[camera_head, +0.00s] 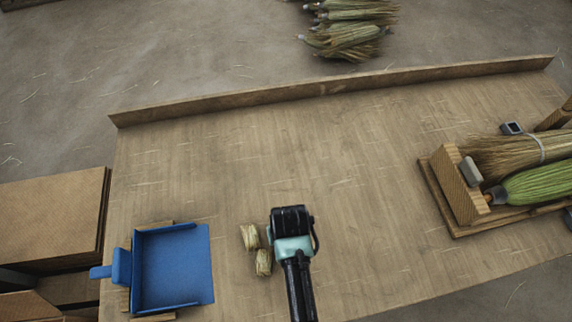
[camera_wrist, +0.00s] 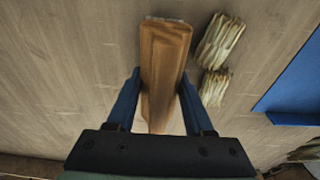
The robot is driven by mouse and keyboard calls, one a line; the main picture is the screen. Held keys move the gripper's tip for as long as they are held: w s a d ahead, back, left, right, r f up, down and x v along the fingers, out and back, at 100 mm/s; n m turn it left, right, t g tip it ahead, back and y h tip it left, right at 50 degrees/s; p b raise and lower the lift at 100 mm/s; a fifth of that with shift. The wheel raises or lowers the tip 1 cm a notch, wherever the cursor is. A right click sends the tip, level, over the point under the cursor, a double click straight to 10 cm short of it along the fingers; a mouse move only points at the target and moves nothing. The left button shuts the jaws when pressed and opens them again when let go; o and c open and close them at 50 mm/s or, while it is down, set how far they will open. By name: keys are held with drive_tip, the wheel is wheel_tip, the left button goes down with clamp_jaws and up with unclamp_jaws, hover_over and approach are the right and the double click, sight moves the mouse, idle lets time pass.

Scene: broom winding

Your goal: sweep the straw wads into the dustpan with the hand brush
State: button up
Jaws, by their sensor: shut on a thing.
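The blue dustpan (camera_head: 172,268) lies at the table's front left, open side facing right, handle to the left. Two straw wads (camera_head: 250,237) lie close together on the table between the dustpan and my gripper (camera_head: 291,245). They also show in the wrist view (camera_wrist: 219,42), with the dustpan (camera_wrist: 292,90) at its right edge. My gripper is shut on the hand brush (camera_wrist: 164,55), whose brown wooden body shows between the fingers. The brush is beside the wads, with a small gap in the wrist view. Its bristles are hidden, and the gripper covers the brush in the head view.
A wooden cradle (camera_head: 459,185) with a broom and green straw is at the right of the table (camera_head: 300,140). A raised ledge (camera_head: 330,88) runs along the back edge. Straw bundles (camera_head: 345,30) lie on the floor beyond. Boards (camera_head: 50,215) are stacked at left. The table middle is clear.

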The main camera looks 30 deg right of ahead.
drive_tip(key=shift+f+b, duration=0.45)
drive_tip(key=shift+f, duration=0.25)
idle(0.3)
drive_tip(key=shift+r+p, duration=0.2)
drive_tip(key=shift+p, duration=0.25)
idle(0.5)
drive_tip(key=shift+w+a+p, duration=0.15)
drive_tip(key=shift+w+a, duration=0.35)
drive_tip(key=shift+a, duration=1.3)
drive_tip(key=shift+w+a+p, duration=0.15)
drive_tip(key=shift+w+a, duration=0.4)
drive_tip(key=shift+a, duration=1.2)
drive_tip(key=shift+w+a+p, duration=0.15)
drive_tip(key=shift+w+a, duration=0.35)
drive_tip(key=shift+a, duration=1.3)
drive_tip(key=shift+w+a, duration=0.15)
drive_tip(key=shift+a, duration=0.45)
drive_tip(key=shift+w+a, duration=0.15)
drive_tip(key=shift+a, duration=0.4)
drive_tip(key=shift+w+a, duration=0.1)
drive_tip(key=shift+a, duration=0.1)
drive_tip(key=shift+w+a+r, duration=0.1)
drive_tip(key=shift+w+a, duration=0.1)
drive_tip(key=shift+a, duration=0.5)
drive_tip(key=shift+w+a, duration=0.2)
drive_tip(key=shift+a, duration=0.55)
drive_tip(key=shift+w+a+r, duration=0.1)
drive_tip(key=shift+w+a, duration=0.1)
drive_tip(key=shift+a, duration=0.5)
